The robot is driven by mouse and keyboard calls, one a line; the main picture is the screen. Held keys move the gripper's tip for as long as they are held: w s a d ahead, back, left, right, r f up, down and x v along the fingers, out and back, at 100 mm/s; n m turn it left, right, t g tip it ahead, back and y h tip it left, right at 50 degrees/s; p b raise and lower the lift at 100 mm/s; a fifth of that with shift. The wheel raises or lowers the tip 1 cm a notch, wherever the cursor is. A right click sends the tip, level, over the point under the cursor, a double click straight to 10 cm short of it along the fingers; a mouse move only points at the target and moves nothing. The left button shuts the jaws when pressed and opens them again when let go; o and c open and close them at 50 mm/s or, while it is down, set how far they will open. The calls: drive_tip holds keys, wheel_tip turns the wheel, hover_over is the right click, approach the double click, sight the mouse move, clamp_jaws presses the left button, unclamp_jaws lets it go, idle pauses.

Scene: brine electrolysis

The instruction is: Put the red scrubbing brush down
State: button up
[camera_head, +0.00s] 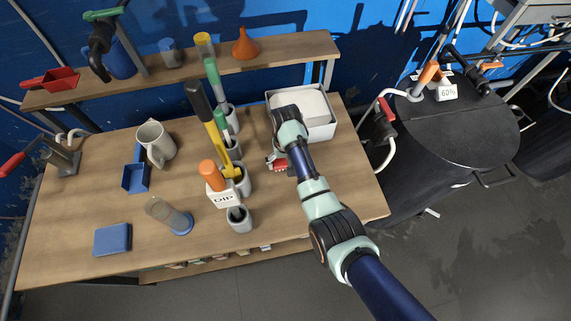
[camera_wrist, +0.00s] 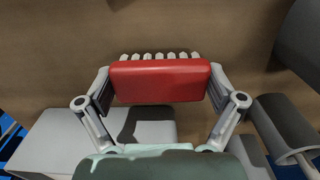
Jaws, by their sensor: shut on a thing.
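The red scrubbing brush (camera_wrist: 160,81) is between the two fingers of my gripper (camera_wrist: 160,92) in the wrist view. Its red back faces the camera and a row of pale bristles shows along its far edge. My gripper is shut on it. In the head view the brush (camera_head: 281,164) shows partly below my gripper (camera_head: 279,160), over the right part of the wooden table (camera_head: 340,195). My arm hides some of it. I cannot tell whether the bristles touch the table.
A white bin (camera_head: 318,128) stands behind my gripper. A raised shelf (camera_head: 165,77) runs along the back. Table to the right of my arm is clear.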

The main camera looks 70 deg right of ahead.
drive_tip(key=shift+f, duration=0.55)
drive_tip(key=shift+f, duration=0.1)
drive_tip(key=shift+f, duration=0.1)
drive_tip(key=o, duration=0.9)
drive_tip(key=shift+c, duration=0.2)
wheel_tip(320, 180, up, 12)
drive_tip(key=p, duration=0.3)
drive_tip(key=shift+r+p, duration=0.2)
drive_tip(key=shift+p, duration=0.1)
